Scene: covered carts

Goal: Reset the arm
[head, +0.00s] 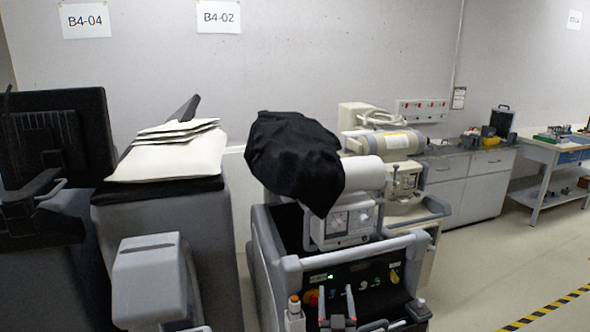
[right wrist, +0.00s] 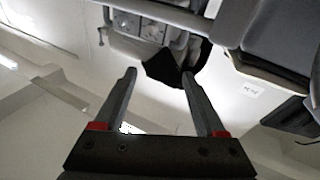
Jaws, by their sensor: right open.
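My right gripper (head: 336,298) is low in the head view, in front of the cart's control panel, with its two grey fingers pointing up. In the right wrist view the same gripper (right wrist: 158,73) has its fingers apart and nothing between them. A black cloth cover (head: 294,160) is draped over the top of the middle cart (head: 264,262). The black cover (right wrist: 168,70) also shows beyond the fingertips in the wrist view, apart from them. My left gripper is not in view.
A folded cream cloth (head: 170,157) lies on the dark top of the left cart (head: 215,255). A black monitor (head: 60,130) stands at the far left. A grey cabinet (head: 465,190) and a workbench (head: 545,155) stand at the right. The floor at the right is clear.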

